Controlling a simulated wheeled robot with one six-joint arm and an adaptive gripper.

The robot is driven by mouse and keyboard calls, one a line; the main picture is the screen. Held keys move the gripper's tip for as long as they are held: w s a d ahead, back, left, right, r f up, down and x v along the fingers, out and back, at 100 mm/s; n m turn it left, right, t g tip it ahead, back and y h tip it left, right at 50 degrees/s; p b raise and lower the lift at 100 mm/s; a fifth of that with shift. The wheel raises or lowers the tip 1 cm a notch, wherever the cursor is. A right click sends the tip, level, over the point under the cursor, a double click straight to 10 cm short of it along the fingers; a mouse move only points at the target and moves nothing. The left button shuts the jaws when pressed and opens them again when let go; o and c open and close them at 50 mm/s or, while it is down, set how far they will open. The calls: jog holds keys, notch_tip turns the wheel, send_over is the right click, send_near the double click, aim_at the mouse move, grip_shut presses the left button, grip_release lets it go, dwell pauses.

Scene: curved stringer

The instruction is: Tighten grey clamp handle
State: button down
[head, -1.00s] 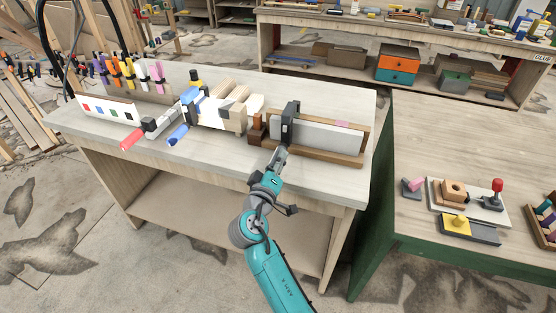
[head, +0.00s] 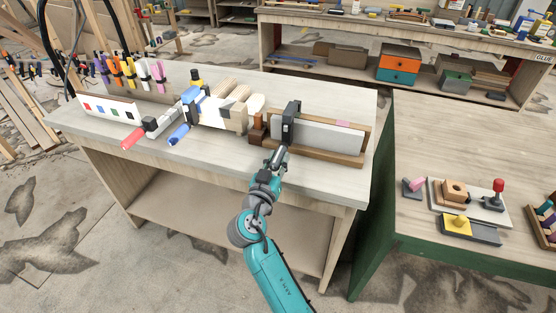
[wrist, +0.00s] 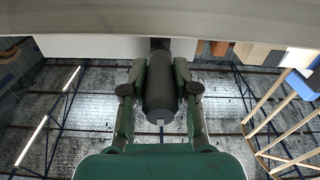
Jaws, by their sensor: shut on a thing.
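A dark grey clamp (head: 289,125) stands upright across a pale block in a brown wooden frame, on the right half of the workbench. Its dark grey cylindrical handle (wrist: 159,82) fills the space between my fingers in the wrist view. My gripper (wrist: 160,95) is shut on this handle, with one green finger on each side. In the head view, my gripper (head: 278,158) is at the front edge of the bench, just below the clamp. The handle is mostly hidden there by my gripper. I cannot tell how tight the clamp is.
To the left on the bench (head: 222,150) lie a red-handled clamp (head: 131,139), a blue-handled clamp (head: 178,134) and wooden blocks. A green-sided table (head: 420,230) with small fixtures stands close on the right. The bench's front edge is right by my gripper.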

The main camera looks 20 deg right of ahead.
jog(key=shift+m, duration=0.6)
jog(key=c, duration=0.9)
grip_release()
jog(key=shift+o, duration=0.2)
jog(key=v, duration=1.2)
jog(key=shift+f, duration=0.15)
jog(key=v, duration=0.2)
jog(key=shift+s+a, duration=0.2)
